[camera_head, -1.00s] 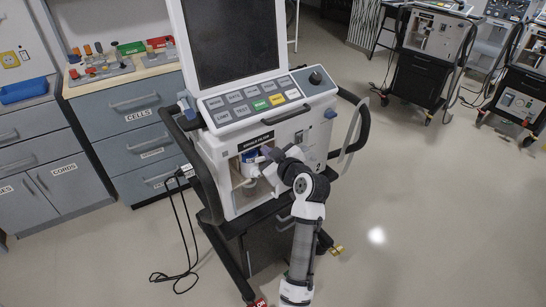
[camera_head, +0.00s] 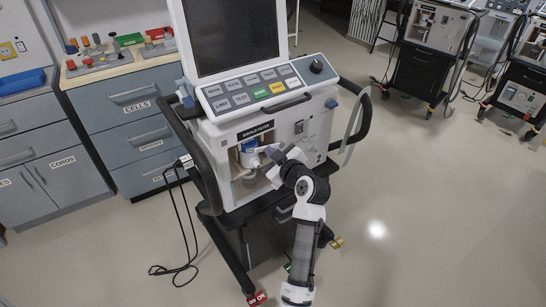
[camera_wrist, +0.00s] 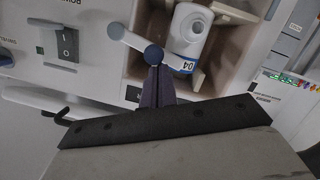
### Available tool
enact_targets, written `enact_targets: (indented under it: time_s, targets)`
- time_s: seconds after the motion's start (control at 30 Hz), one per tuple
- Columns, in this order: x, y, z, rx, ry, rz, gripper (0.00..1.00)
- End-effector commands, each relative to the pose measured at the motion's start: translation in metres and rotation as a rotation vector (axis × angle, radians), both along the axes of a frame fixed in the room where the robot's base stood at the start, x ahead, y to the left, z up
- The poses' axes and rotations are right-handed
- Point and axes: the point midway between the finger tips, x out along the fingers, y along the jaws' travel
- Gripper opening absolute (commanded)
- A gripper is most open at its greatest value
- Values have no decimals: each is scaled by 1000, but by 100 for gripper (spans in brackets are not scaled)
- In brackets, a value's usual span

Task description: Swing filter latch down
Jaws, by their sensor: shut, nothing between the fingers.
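The filter latch (camera_wrist: 133,42) is a pale bar with a round blue knob at its free end, slanting across the edge of the filter bay (camera_wrist: 207,78) in the wrist view. My gripper (camera_wrist: 156,70) is shut and empty, with its dark fingertips at the knob; I cannot tell whether they touch. The white filter (camera_wrist: 188,28), with a blue band marked 04, sits in the bay behind the latch. In the head view the filter (camera_head: 249,150) shows beside my gripper (camera_head: 270,158), which hides the latch.
The ventilator (camera_head: 225,140) stands on a wheeled cart with black side rails. A power switch (camera_wrist: 66,42) is on its panel in the wrist view. Drawers (camera_head: 135,115) stand to the left, and more ventilators (camera_head: 432,50) stand back right. The floor at right is clear.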

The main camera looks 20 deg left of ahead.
Motion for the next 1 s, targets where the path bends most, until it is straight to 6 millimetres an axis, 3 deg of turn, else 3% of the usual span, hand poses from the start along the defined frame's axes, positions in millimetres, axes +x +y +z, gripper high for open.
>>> enact_targets:
  time_s: [0.03,0.13,0.73,1.0]
  targets:
    - [-1,0,-12,-19,-24,-1,0]
    - [-2,1,-14,-48,-67,0,0]
    - [-4,3,-11,-83,-116,-1,0]
    - [-2,16,16,-84,-118,0,0]
